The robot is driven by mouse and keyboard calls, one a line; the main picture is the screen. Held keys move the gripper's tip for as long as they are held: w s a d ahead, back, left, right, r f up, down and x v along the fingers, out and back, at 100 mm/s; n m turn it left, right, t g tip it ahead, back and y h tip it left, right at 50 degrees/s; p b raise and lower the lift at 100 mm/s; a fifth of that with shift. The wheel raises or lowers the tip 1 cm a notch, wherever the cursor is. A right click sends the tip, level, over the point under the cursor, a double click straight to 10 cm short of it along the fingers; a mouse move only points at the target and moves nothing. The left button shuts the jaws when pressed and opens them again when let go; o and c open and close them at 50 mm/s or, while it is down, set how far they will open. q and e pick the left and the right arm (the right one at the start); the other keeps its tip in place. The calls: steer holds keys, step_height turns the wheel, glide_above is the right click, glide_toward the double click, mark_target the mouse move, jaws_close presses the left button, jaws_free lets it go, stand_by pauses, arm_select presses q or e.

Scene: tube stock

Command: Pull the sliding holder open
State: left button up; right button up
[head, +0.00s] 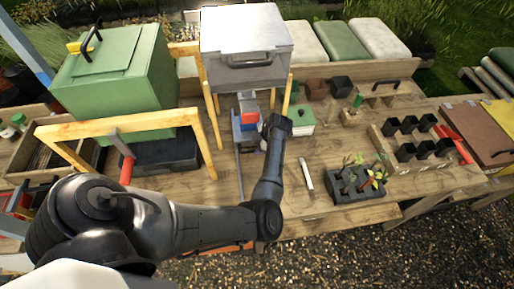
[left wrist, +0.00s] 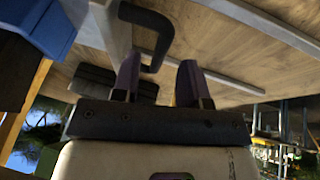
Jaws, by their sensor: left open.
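In the left wrist view a black bent handle (left wrist: 152,25) is fixed to a pale grey upright piece (left wrist: 114,32), likely the sliding holder. My left gripper (left wrist: 158,68) is open; its two fingers point toward the handle, whose lower end shows between them. I cannot tell whether they touch. In the head view my left arm reaches from the lower left to the middle of the bench, with its hand (head: 276,124) beside a blue block (head: 246,126) under the grey box (head: 246,40). The fingertips and the handle are hidden there. My right gripper is not in view.
A green box (head: 120,70) and a wooden frame (head: 110,125) stand left. A dark tray of seedlings (head: 358,184) and several black pots (head: 405,125) are at right. A white-handled tool (head: 306,176) lies on bare bench near the arm.

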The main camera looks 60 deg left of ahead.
arm_select(q)
steer(key=shift+x, duration=0.9)
jaws_close()
